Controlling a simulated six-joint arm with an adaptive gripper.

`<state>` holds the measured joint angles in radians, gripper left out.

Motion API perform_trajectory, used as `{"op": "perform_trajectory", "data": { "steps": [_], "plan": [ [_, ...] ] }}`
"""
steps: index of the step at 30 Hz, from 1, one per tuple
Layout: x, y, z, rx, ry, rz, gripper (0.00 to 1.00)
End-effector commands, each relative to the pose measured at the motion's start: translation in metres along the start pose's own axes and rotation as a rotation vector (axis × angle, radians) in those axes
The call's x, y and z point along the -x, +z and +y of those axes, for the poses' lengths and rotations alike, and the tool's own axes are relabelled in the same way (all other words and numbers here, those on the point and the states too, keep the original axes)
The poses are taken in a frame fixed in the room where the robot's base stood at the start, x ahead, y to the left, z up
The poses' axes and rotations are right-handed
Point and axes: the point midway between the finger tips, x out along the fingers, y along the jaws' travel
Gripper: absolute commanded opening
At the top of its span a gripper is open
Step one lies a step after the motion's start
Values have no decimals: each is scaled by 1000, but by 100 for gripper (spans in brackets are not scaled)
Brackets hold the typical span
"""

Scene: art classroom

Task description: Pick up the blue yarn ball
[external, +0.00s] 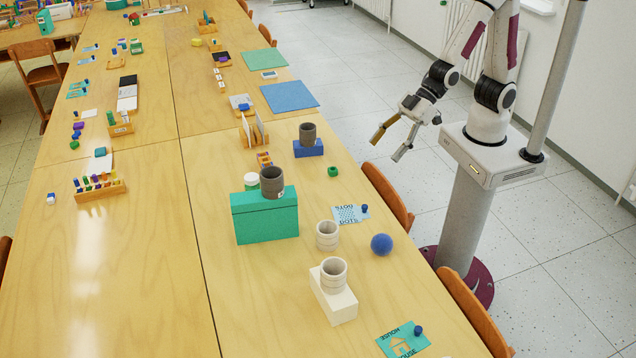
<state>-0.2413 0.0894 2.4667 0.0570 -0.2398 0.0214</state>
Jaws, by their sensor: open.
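The blue yarn ball (381,244) is a round, fuzzy-looking ball on the wooden table near its right edge. It lies to the right of a light ribbed cup. My gripper (388,146) is open and empty, with its two fingers spread and pointing down to the left. It is above and beyond the table's right edge, up the picture from the ball and well apart from it. Nothing hides the ball.
Near the ball stand a light cup (327,235), another cup (333,273) on a white block (338,304), and a teal box (266,223) bearing a dark cup (272,182). A blue-patterned card (349,214) lies close by. Chairs (388,196) line the table's right edge.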

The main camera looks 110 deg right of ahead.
Motion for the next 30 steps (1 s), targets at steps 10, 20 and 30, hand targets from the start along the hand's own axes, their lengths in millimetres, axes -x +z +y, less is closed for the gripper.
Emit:
{"op": "perform_trajectory", "data": {
  "steps": [10,20,30],
  "plan": [
    [-55,12,-25,24,-29,69,66],
    [-98,31,-47,48,-55,141,66],
    [-133,61,-70,77,-83,215,66]
  ]
}}
